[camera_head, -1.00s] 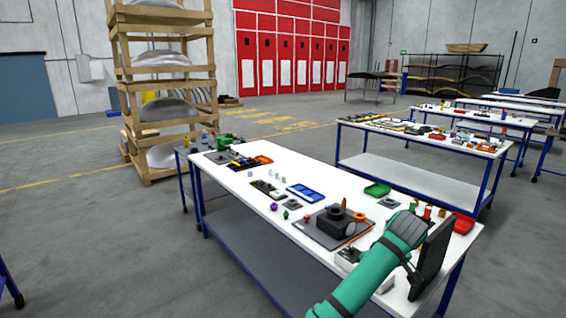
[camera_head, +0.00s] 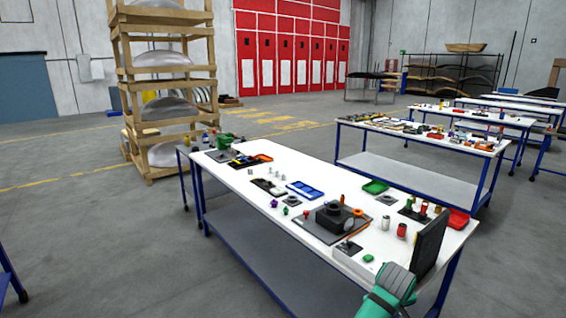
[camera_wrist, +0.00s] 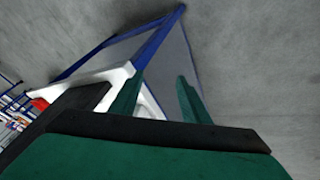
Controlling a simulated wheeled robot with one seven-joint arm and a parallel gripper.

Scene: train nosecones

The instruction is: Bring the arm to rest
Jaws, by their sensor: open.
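My gripper's two green fingers (camera_wrist: 158,98) show in the wrist view, spread apart with nothing between them. Beyond them are the corner of the white-topped workbench, its blue frame and the grey floor. In the head view my green arm is at the lower right, by the near right corner of the workbench (camera_head: 235,180). The fingers themselves are not visible in the head view.
A dark upright panel (camera_head: 428,247) stands at the bench's right end, close to my arm. Floor in front is clear.

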